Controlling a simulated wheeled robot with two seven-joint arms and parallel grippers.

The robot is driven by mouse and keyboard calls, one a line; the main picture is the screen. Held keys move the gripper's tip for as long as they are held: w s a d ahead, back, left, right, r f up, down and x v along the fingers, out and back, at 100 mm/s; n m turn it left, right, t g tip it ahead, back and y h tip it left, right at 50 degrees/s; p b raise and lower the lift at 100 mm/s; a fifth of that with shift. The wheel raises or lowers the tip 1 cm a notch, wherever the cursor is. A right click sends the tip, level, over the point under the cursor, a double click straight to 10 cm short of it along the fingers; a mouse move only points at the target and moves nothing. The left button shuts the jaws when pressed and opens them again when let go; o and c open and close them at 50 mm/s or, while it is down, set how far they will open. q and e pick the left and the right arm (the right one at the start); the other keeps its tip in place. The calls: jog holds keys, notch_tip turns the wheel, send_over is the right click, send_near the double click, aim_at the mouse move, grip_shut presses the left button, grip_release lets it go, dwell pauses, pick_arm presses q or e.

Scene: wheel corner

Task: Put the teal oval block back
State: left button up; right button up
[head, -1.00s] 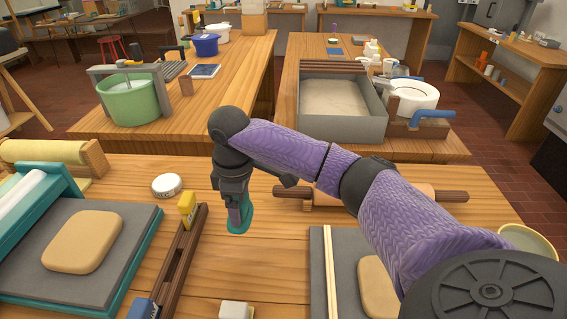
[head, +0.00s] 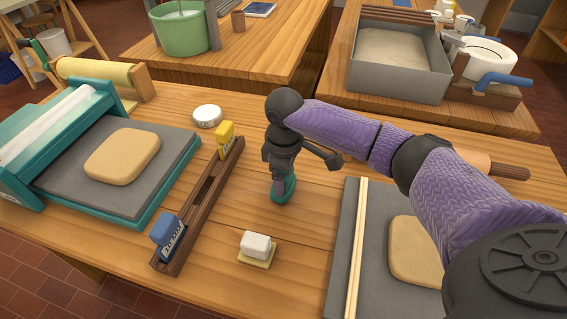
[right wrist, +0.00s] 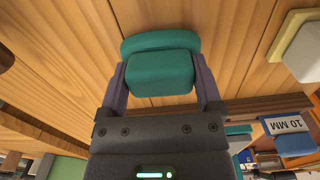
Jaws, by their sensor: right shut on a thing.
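The teal oval block (right wrist: 160,72) is between the fingers of my right gripper (right wrist: 162,88) in the right wrist view. In the head view the block (head: 284,190) shows below my right gripper (head: 281,176), low over the table; I cannot tell if it touches the wood. A dark wooden rack (head: 206,190) lies to its left. The rack holds a yellow block (head: 225,139) at its far end and a blue block (head: 168,234) marked 10 MM at its near end, with an empty slot between. My left gripper is not in view.
A white block on a yellow base (head: 257,248) stands in front of the gripper. A round white tin (head: 207,115) sits behind the rack. Grey boards with dough slabs lie left (head: 65,178) and right (head: 342,262). A rolling pin (head: 480,165) lies behind my right arm.

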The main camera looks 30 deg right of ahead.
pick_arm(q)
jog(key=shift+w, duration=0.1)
pick_arm(e)
jog(key=shift+f, duration=0.25)
jog(key=o, duration=1)
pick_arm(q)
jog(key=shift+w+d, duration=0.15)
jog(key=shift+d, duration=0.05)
pick_arm(e)
jog(key=shift+f, duration=0.1)
jog(key=shift+f+b, duration=0.25)
jog(key=shift+b, duration=0.65)
notch_tip(320, 180, up, 10)
jog(key=p, duration=0.6)
jog(key=shift+s+d+r, duration=0.1)
jog(key=shift+r, duration=0.15)
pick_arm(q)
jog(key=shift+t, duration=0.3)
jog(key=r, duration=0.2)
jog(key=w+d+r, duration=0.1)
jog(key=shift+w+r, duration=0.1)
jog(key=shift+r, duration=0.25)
pick_arm(e)
jog(key=shift+r, duration=0.1)
